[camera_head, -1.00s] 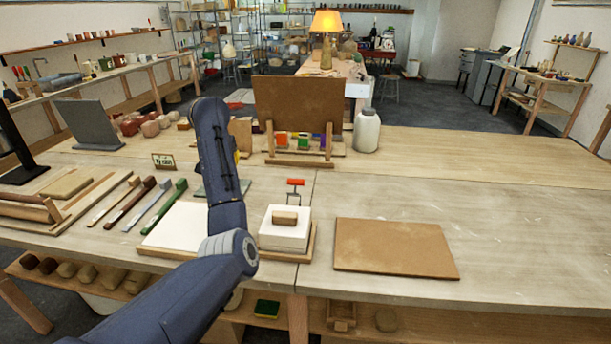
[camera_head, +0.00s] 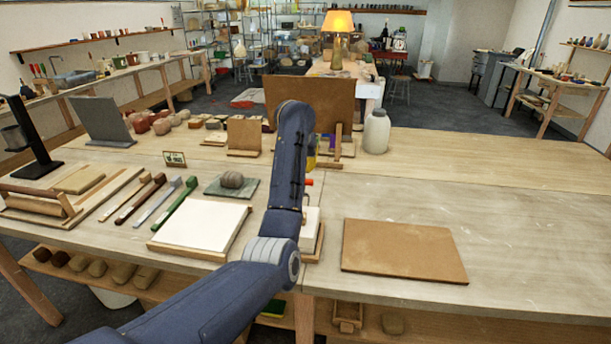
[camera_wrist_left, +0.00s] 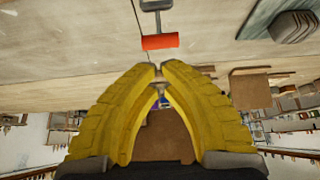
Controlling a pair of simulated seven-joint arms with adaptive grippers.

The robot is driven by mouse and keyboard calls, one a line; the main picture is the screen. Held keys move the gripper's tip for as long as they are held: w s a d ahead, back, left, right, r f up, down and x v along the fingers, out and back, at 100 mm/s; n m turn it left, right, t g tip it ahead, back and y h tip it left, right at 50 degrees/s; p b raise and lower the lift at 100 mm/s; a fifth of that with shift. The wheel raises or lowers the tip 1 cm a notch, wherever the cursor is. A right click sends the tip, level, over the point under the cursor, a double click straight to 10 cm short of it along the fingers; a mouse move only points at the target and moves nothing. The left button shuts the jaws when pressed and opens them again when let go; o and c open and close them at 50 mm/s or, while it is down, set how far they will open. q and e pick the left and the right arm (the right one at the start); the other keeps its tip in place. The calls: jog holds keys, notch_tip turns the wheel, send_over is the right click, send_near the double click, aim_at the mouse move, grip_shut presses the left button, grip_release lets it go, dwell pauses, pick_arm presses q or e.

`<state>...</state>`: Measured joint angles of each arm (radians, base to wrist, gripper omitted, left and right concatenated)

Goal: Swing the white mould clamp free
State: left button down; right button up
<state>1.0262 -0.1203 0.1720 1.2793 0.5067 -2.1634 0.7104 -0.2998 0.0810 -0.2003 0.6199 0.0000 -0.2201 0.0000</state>
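The white mould (camera_head: 309,228) stands on a wooden board at the table's front middle, mostly hidden behind my left arm in the head view. The clamp's red handle (camera_head: 308,182) just shows beside the arm. In the left wrist view, the red handle (camera_wrist_left: 160,41) and its grey metal bracket (camera_wrist_left: 156,6) are just beyond my fingertips, apart from them. My left gripper (camera_wrist_left: 156,67) has yellow fingers whose tips nearly meet, with nothing seen held between them. A bit of yellow finger shows past the arm in the head view. My right gripper is not in view.
A white slab (camera_head: 203,226) and a row of hand tools lie left of the mould. A grey block (camera_head: 232,180) sits on a green-grey plate behind the slab. A brown board (camera_head: 402,250) lies to the right. A brown upright panel stands behind.

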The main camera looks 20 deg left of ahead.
pick_arm(q)
jog(key=shift+x, duration=3.5)
jog(key=shift+x, duration=0.85)
